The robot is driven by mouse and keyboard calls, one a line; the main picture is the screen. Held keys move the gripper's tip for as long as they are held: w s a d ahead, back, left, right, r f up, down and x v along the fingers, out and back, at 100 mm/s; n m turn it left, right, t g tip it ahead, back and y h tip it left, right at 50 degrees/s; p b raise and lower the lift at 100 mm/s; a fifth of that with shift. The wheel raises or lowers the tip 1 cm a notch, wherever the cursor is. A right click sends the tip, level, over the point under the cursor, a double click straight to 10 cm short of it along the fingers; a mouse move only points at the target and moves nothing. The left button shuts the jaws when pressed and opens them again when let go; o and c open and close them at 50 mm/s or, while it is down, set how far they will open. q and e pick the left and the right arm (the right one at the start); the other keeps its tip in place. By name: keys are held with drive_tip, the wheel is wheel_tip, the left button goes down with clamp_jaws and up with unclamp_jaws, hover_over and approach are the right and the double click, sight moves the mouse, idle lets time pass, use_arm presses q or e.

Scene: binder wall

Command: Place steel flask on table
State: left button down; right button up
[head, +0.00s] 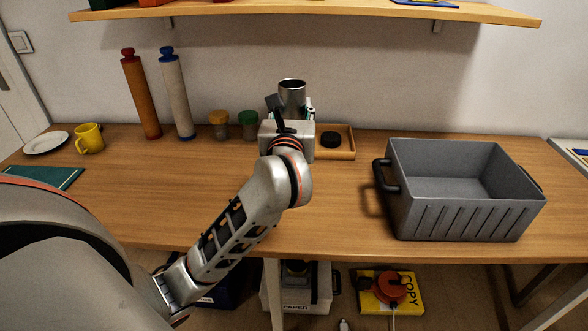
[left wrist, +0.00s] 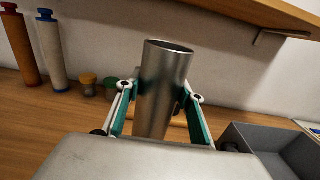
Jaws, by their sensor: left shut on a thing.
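The steel flask (head: 292,92) is an open-topped, brushed-metal cylinder. My left gripper (left wrist: 160,121) is shut on it, with a green-padded finger on each side of the flask (left wrist: 165,80) in the left wrist view. The flask is nearly upright, leaning a little in the wrist view. It is over the rear middle of the wooden table (head: 330,215). My wrist hides the flask's lower part in the head view, so I cannot tell whether its base touches anything. My right gripper is not in view.
A grey crate (head: 460,219) stands on the right. A shallow wooden tray (head: 345,153) with a black round thing (head: 329,139) is beside my gripper. Two jars, two tall mills, a yellow mug (head: 89,138) and a plate are left. A shelf (head: 310,11) overhangs the back. The front middle is clear.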

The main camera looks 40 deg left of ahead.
use_arm(q)
wheel_tip(320, 180, down, 8)
drive_tip(key=shift+f+b, duration=0.25)
drive_tip(key=shift+b, duration=0.8)
drive_tip(key=shift+f, duration=0.8)
wheel_tip(320, 180, down, 5)
drive_tip(key=shift+f+b, duration=0.2)
drive_tip(key=shift+b, duration=0.8)
drive_tip(key=c, duration=1.3)
unclamp_jaws()
drive_tip(key=shift+f, duration=0.1)
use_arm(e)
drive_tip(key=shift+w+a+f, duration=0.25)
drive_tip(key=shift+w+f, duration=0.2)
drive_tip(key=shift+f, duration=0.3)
